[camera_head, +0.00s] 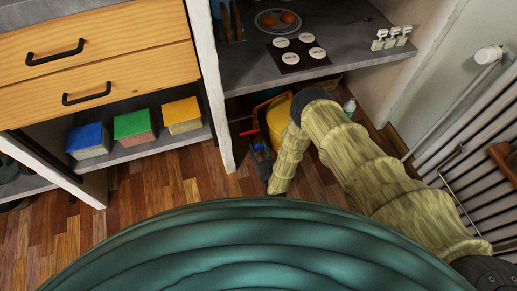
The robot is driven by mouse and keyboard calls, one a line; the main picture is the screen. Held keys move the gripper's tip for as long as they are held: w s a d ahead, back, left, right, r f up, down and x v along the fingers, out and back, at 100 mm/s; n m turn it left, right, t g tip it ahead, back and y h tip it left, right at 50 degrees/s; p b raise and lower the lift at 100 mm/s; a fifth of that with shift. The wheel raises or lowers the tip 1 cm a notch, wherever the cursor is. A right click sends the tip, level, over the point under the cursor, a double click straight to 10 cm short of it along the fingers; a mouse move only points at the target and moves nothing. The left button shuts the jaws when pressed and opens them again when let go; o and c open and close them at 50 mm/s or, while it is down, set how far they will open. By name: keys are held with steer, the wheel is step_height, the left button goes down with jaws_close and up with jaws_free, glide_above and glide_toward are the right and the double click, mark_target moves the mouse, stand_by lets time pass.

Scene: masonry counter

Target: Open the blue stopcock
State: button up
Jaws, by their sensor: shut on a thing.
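My gripper (260,158) is low under the counter, at the end of my sleeved arm, with its fingers pointing up in the picture. It is shut on a small blue piece, which looks like the handle of the blue stopcock (258,147). Most of the stopcock is hidden by the fingers, and its turn angle cannot be made out. A thin red piece (248,132) shows just above it, apart from the fingers.
A yellow bucket-like container (273,113) stands behind my arm under the grey counter (236,70). A white counter support (213,100) rises close left of the gripper. A radiator (465,130) is at right. Wooden floor lies open at left.

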steer(key=o, duration=1)
steer(key=v, duration=1.2)
steer(key=shift+d, duration=0.1)
